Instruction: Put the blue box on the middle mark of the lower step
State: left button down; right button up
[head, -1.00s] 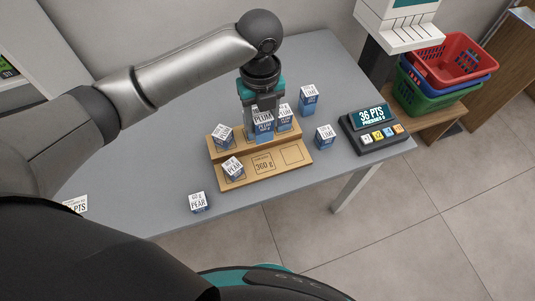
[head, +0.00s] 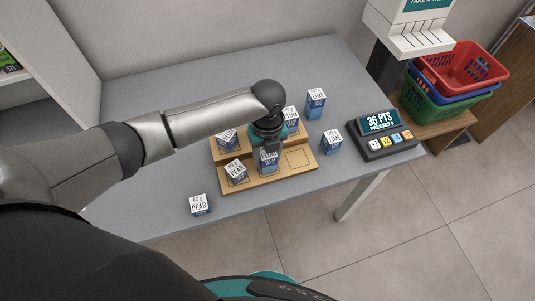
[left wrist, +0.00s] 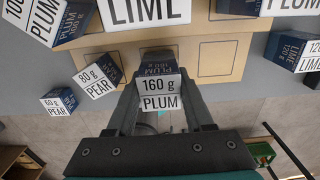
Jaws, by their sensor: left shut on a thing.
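My left gripper (head: 267,148) is shut on a blue box with a white label (head: 268,164). In the left wrist view the same box (left wrist: 160,88) reads 160 g PLUM and sits between the fingers. It is at the middle of the lower step (head: 314,164), covering most of the middle mark. Whether it touches the step or hangs just above it, I cannot tell. The right mark (left wrist: 217,58) is bare. An 80 g PEAR box (head: 237,173) stands on the left mark. My right gripper is not in view.
Boxes stand on the upper step at left (head: 227,138) and right (head: 291,116). A 60 g PEAR box (head: 199,205) is on the table in front, and two LIME boxes (head: 315,103) (head: 332,142) are to the right. A display unit (head: 381,134) stands beyond them.

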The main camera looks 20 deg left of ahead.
pick_arm(q)
jog(key=shift+c, duration=1.4)
grip_release()
jog(key=shift+f, duration=0.1)
notch_tip(320, 180, up, 12)
jog(key=p, duration=0.2)
